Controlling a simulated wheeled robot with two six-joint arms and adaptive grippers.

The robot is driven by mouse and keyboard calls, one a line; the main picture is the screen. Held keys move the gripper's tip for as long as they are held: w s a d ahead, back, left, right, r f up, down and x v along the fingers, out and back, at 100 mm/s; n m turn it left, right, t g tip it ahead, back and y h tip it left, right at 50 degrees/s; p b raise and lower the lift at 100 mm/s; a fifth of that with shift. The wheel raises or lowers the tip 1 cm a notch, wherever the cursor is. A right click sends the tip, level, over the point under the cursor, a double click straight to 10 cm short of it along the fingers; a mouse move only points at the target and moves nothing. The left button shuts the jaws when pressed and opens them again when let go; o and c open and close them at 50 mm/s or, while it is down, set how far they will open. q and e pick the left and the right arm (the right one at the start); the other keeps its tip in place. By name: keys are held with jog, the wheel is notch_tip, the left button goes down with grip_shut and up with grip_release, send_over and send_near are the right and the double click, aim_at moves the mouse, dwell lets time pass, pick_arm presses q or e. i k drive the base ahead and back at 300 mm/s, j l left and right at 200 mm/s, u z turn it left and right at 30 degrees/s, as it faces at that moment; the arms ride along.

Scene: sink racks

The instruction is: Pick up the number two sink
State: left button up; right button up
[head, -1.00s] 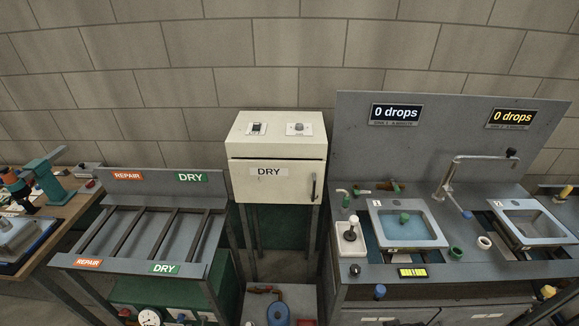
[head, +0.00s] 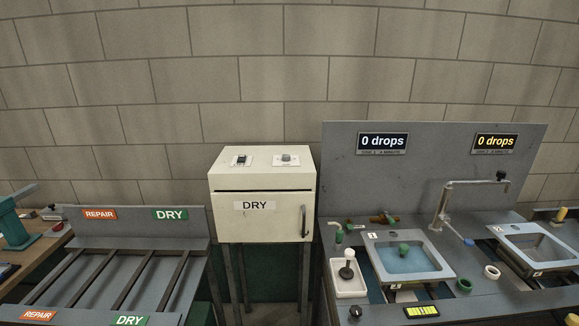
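Two steel sinks sit in the grey bench at the right. The right sink (head: 560,265) looks empty and is cut by the right edge of the picture. Each has small white number labels on its rim, too small to read surely, so I cannot tell which is number two. Neither of my grippers is in view.
A tap (head: 446,203) stands between the sinks. A backboard carries two "0 drops" displays (head: 382,141). A cream DRY cabinet (head: 262,222) and a REPAIR/DRY slatted rack (head: 96,276) stand left.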

aim_at(532, 252)
jog(key=z, duration=3.1)
jog(key=i+z, duration=0.15)
jog(key=i, duration=4.2)
jog(key=i+u, duration=0.15)
jog(key=u, duration=1.9)
